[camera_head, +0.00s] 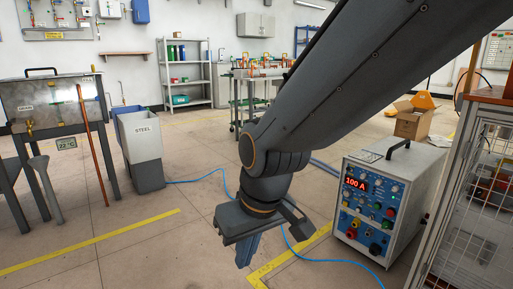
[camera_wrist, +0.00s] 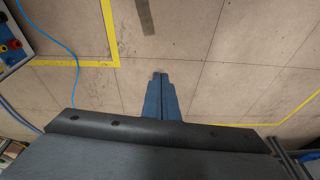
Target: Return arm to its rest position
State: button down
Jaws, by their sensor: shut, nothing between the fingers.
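My arm reaches down from the upper right of the head view, with my gripper (camera_head: 246,250) pointing at the floor in the lower middle. In the wrist view my gripper (camera_wrist: 160,76) shows as two blue-grey fingers lying together over bare floor. It is shut and holds nothing. The gripper touches nothing that I can see.
A blue cable (camera_head: 340,260) lies on the floor near the heater. A wire-mesh cage (camera_head: 465,245) stands at the right edge. A bin marked STEEL (camera_head: 140,150) and a metal tank (camera_head: 55,100) stand at left. Open floor (camera_head: 130,250) lies left of the gripper.

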jog(key=s+d+r+g+p, duration=0.1)
jog(key=s+r+g, duration=0.1)
jog(key=s, duration=1.1)
jog(key=d+r+m+p, duration=0.2)
jog(key=d+r+p, duration=0.5)
jog(key=p, duration=0.5)
jog(key=d+r+m+h+p, duration=0.1)
jog(key=d+r+p, duration=0.5)
jog(key=r+p, duration=0.6)
jog(key=d+r+m+h+p, duration=0.1)
jog(key=d+r+m+p, duration=0.2)
jog(key=d+r+p, duration=0.4)
notch_tip(320, 180, up, 3)
jog(key=p, duration=0.6)
jog(key=shift+w+d+f+m+p, duration=0.15)
jog(key=shift+d+m+p, duration=0.15)
jog(key=shift+d+m, duration=0.1)
